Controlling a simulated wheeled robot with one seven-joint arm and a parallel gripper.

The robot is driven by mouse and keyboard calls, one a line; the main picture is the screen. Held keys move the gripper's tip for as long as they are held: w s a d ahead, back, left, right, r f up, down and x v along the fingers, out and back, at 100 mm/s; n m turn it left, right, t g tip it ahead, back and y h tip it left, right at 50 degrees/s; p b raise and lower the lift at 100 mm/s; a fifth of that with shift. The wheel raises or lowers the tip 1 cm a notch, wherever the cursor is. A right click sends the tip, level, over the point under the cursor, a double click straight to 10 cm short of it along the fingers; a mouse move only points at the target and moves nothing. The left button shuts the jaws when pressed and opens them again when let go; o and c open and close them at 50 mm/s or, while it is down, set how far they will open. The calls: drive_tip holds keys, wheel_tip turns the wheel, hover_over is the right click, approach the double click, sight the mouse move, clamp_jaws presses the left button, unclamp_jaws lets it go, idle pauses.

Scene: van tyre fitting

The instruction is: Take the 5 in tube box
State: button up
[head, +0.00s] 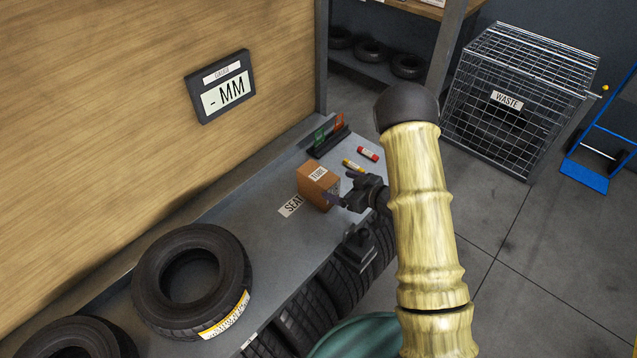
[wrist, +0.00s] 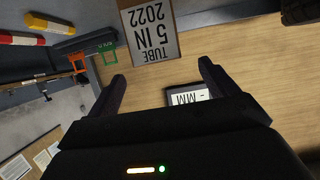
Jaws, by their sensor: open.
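The tube box (head: 318,187) is a small brown carton standing on the grey bench, with a white label on top. In the wrist view the box (wrist: 150,32) shows its label upside down, reading "TUBE 5 IN 2022". My gripper (head: 338,198) is at the right side of the box, low over the bench. In the wrist view my gripper (wrist: 162,82) has its two fingers spread wide and empty, with the box beyond their tips. I cannot tell whether a finger touches the box.
A tyre (head: 160,290) lies on the bench at the left. A yellow stick (head: 353,165), a red stick (head: 368,153) and a small rack (head: 330,140) sit behind the box. A "SEAT" label (head: 291,206) is beside it. A wire waste cage (head: 520,95) stands at the back right.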

sight(320, 178)
drive_tip(key=shift+p+x, duration=0.45)
drive_tip(key=shift+x, duration=1.55)
drive_tip(key=shift+w+a+f+p, duration=0.1)
drive_tip(key=shift+w+a+p, duration=0.25)
drive_tip(key=shift+p, duration=0.1)
drive_tip(key=p+x, duration=0.1)
drive_tip(key=x, duration=0.2)
drive_tip(key=shift+w+p, duration=0.2)
drive_tip(key=shift+p, duration=0.2)
drive_tip(key=shift+w+a+f, duration=0.2)
drive_tip(key=shift+a+f, duration=0.1)
drive_tip(key=shift+a, duration=0.05)
drive_tip(key=shift+s+a, duration=0.1)
drive_tip(key=shift+a, duration=0.05)
drive_tip(key=c, duration=1.2)
